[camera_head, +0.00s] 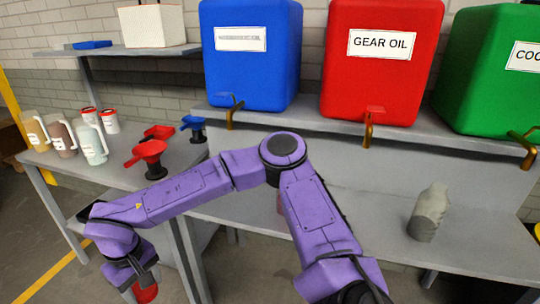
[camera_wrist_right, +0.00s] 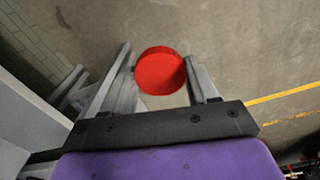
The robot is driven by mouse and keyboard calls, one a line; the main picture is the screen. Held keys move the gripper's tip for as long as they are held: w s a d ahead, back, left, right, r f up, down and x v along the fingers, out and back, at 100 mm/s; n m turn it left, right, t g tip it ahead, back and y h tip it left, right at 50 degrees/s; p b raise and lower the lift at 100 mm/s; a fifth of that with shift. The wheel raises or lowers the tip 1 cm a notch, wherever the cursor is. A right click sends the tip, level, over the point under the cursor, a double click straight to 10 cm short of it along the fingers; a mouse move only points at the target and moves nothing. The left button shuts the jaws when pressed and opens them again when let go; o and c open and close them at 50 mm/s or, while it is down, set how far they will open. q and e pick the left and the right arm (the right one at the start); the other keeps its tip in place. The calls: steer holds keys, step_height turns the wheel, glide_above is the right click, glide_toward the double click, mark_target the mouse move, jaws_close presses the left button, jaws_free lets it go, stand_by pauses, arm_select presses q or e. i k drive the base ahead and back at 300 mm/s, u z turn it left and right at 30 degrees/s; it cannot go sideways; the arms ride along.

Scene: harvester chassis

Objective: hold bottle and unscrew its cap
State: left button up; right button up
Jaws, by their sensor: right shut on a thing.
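My right arm crosses the head view, and its gripper (camera_head: 138,284) hangs low at the left, in front of the left table. The gripper is shut on a round red cap (camera_wrist_right: 160,71), which shows between its two fingers (camera_wrist_right: 164,78) in the right wrist view. The red thing also shows at the bottom of the head view (camera_head: 146,292). Whether a bottle body is under the cap, I cannot tell. A grey bottle (camera_head: 430,212) stands upright and apart on the right bench; I see no coloured cap on it. My left gripper is not in view.
Pitchers (camera_head: 93,145), red-topped cans (camera_head: 109,121), red funnels (camera_head: 147,152) and a blue funnel (camera_head: 194,127) stand on the left table (camera_head: 115,173). Blue (camera_head: 252,75), red (camera_head: 380,80) and green (camera_head: 490,90) tanks with taps stand on the shelf. Floor lies below the gripper.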

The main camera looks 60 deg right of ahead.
mark_target(433, 204)
steer(key=u, duration=0.05)
steer(key=k, duration=1.5)
steer(key=z, duration=1.55)
steer(key=i, duration=0.5)
